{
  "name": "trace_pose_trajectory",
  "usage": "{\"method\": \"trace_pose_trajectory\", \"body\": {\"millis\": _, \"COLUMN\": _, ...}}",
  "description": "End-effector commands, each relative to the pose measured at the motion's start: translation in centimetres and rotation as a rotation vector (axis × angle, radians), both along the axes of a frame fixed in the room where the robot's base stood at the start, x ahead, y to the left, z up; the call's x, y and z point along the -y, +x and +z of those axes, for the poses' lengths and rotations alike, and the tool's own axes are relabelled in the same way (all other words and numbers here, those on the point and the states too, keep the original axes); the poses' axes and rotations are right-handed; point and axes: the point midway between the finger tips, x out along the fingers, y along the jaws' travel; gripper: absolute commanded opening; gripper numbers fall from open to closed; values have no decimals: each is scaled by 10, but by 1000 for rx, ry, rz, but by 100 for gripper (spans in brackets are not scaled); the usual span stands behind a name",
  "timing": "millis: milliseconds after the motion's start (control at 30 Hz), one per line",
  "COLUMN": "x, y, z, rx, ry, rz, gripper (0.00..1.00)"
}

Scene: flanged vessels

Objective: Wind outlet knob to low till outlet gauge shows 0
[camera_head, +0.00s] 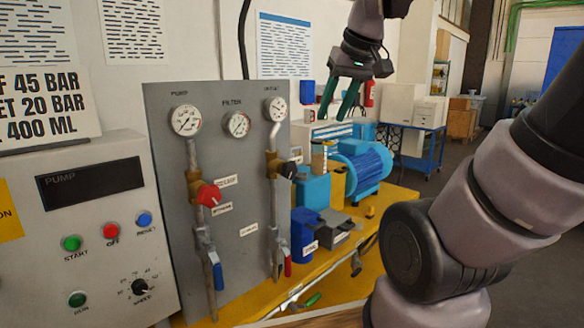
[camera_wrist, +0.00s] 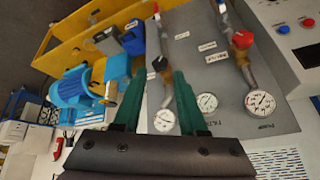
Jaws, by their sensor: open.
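The grey panel (camera_head: 235,230) carries the outlet gauge (camera_head: 275,108) at its upper right, a small white dial whose reading is too small to tell. Below it, on the outlet pipe, is the black outlet knob (camera_head: 289,170) on a brass body. My gripper (camera_head: 338,108) has green fingers, open and empty, up and to the right of the outlet gauge, apart from the panel. In the wrist view, my gripper (camera_wrist: 154,80) shows the outlet gauge (camera_wrist: 164,121) and the black knob (camera_wrist: 159,63) between its fingers in the picture, both farther off.
A red knob (camera_head: 208,195) sits on the pump pipe, below the pump gauge (camera_head: 186,120); the filter gauge (camera_head: 237,125) is between the lines. A blue motor (camera_head: 362,167) and blue container (camera_head: 305,233) stand right of the panel on the yellow bench (camera_head: 260,302). A control box (camera_head: 75,235) is left.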

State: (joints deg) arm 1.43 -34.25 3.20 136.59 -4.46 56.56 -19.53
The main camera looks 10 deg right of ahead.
Motion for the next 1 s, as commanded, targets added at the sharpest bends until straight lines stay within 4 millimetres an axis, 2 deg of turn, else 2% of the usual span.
{"method": "trace_pose_trajectory", "body": {"millis": 33, "x": -2, "y": 18, "z": 0, "rx": -32, "ry": -84, "rz": 119, "gripper": 41}}
{"method": "trace_pose_trajectory", "body": {"millis": 167, "x": -9, "y": 62, "z": -4, "rx": -103, "ry": -291, "rz": 492, "gripper": 41}}
{"method": "trace_pose_trajectory", "body": {"millis": 300, "x": -16, "y": 110, "z": -16, "rx": -171, "ry": -455, "rz": 917, "gripper": 41}}
{"method": "trace_pose_trajectory", "body": {"millis": 500, "x": -25, "y": 174, "z": -46, "rx": -217, "ry": -577, "rz": 1516, "gripper": 41}}
{"method": "trace_pose_trajectory", "body": {"millis": 600, "x": -29, "y": 197, "z": -61, "rx": -210, "ry": -596, "rz": 1749, "gripper": 41}}
{"method": "trace_pose_trajectory", "body": {"millis": 700, "x": -30, "y": 212, "z": -72, "rx": -196, "ry": -602, "rz": 1907, "gripper": 41}}
{"method": "trace_pose_trajectory", "body": {"millis": 800, "x": -32, "y": 220, "z": -78, "rx": -185, "ry": -604, "rz": 1993, "gripper": 41}}
{"method": "trace_pose_trajectory", "body": {"millis": 1000, "x": -32, "y": 221, "z": -96, "rx": -183, "ry": -604, "rz": 2023, "gripper": 41}}
